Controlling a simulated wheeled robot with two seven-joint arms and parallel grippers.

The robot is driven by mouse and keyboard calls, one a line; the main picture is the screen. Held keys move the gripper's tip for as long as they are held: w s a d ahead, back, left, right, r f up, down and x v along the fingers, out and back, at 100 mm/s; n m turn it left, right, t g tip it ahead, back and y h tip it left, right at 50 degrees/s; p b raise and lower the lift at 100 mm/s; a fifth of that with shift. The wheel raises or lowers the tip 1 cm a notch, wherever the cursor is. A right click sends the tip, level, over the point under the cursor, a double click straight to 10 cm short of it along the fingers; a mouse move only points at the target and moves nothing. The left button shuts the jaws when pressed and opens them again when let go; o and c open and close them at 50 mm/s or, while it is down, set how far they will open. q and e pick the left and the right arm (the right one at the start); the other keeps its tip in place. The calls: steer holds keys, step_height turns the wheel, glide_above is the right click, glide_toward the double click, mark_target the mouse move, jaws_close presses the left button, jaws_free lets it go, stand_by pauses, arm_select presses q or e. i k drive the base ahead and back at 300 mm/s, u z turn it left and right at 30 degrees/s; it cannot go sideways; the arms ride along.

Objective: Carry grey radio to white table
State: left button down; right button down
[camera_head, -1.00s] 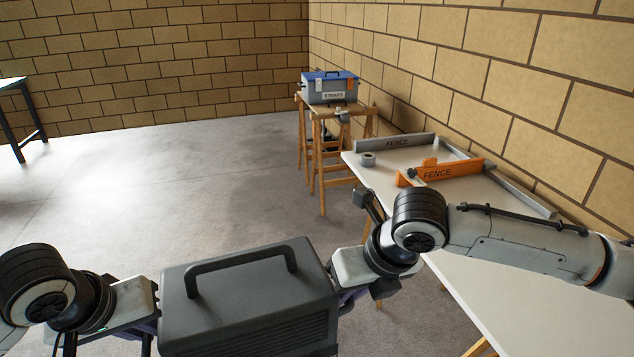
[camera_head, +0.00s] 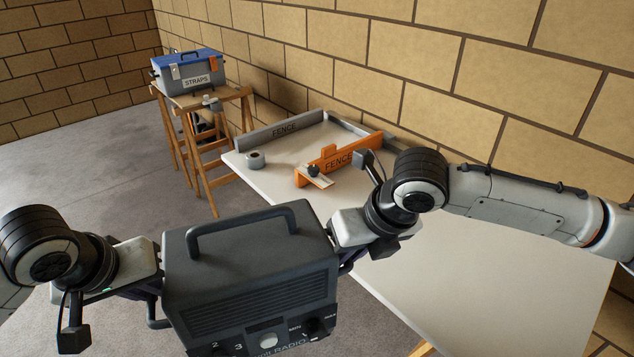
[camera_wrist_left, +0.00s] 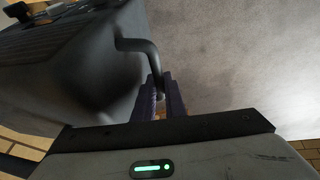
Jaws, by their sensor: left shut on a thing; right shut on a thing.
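The grey radio (camera_head: 250,262) is a dark boxy set with a top handle, knobs and lettering on its front. It is held upright between my two grippers at the bottom middle of the head view. My left gripper (camera_head: 152,290) is at its left side; in the left wrist view its fingers (camera_wrist_left: 164,98) are shut on a bar handle of the radio (camera_wrist_left: 75,65). My right gripper (camera_head: 345,262) is shut at the radio's right side, its fingertips partly hidden. The white table (camera_head: 500,262) stands right of and beyond the radio, under my right arm.
A grey fence (camera_head: 283,128), an orange fence (camera_head: 338,162) and a tape roll (camera_head: 255,159) lie on the table's far part. The near tabletop is bare. A blue-lidded straps box (camera_head: 188,73) sits on a wooden stand (camera_head: 200,100). A block wall runs behind; floor at left is clear.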

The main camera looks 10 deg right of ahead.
mark_target(453, 267)
steer(key=z, duration=0.55)
steer(key=i, duration=0.5)
steer(key=z, duration=0.8)
steer(key=i, duration=0.35)
steer(key=z, duration=0.3)
